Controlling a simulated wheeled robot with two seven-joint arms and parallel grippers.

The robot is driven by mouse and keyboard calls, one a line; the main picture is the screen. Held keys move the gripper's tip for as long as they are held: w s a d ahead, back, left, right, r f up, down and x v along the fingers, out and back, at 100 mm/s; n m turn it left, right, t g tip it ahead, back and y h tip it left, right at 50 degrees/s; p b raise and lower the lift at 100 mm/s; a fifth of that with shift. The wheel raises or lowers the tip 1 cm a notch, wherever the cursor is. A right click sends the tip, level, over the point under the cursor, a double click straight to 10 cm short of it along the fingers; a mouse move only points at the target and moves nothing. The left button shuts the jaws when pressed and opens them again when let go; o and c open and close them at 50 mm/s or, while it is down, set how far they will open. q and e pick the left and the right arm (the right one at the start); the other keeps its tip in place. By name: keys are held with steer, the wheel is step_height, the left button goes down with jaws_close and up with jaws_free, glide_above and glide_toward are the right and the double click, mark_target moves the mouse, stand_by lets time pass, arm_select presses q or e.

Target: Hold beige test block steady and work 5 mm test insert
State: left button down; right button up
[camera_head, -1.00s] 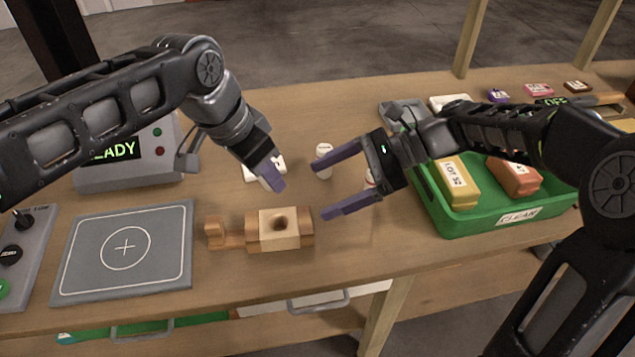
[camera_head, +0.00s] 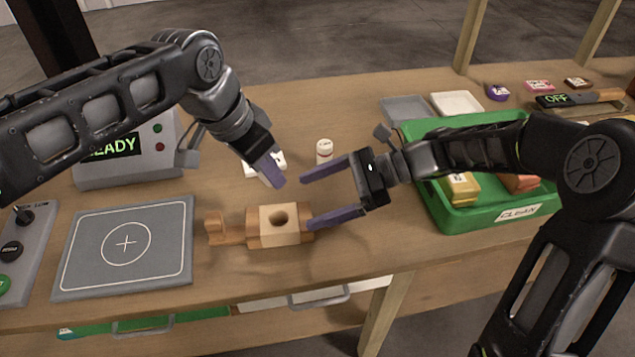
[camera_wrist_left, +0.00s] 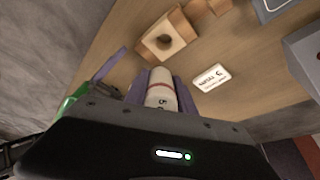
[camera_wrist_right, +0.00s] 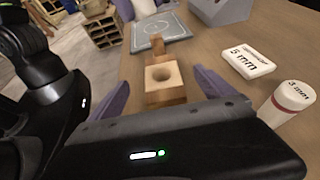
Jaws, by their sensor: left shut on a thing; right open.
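The beige test block (camera_head: 268,235), with a round dark hole in its top, sits in a brown wooden holder (camera_head: 217,229) on the bench. The block also shows in the left wrist view (camera_wrist_left: 160,43) and the right wrist view (camera_wrist_right: 157,86). My left gripper (camera_head: 274,176) is shut on a white cylindrical insert (camera_wrist_left: 161,96) with a red band and a "5" marking, above and behind the block, apart from it. My right gripper (camera_head: 306,201) is open and empty at the block's right side, its fingers pointing toward it. Whether a finger touches the holder is unclear.
A 3 mm insert (camera_head: 324,150) stands behind the right gripper. A grey plate (camera_head: 83,262) with a circled cross lies left. A green "CLEAN" bin (camera_head: 470,223) with packages stands right. The bench front is clear.

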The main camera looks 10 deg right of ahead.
mark_target(297, 216)
step_height(297, 216, down, 4)
steer(key=shift+r, duration=0.1)
steer(key=x, duration=0.7)
steer(key=shift+a, duration=0.25)
steer(key=shift+c, duration=0.3)
steer(key=shift+r, duration=0.1)
steer(key=c, duration=1.7)
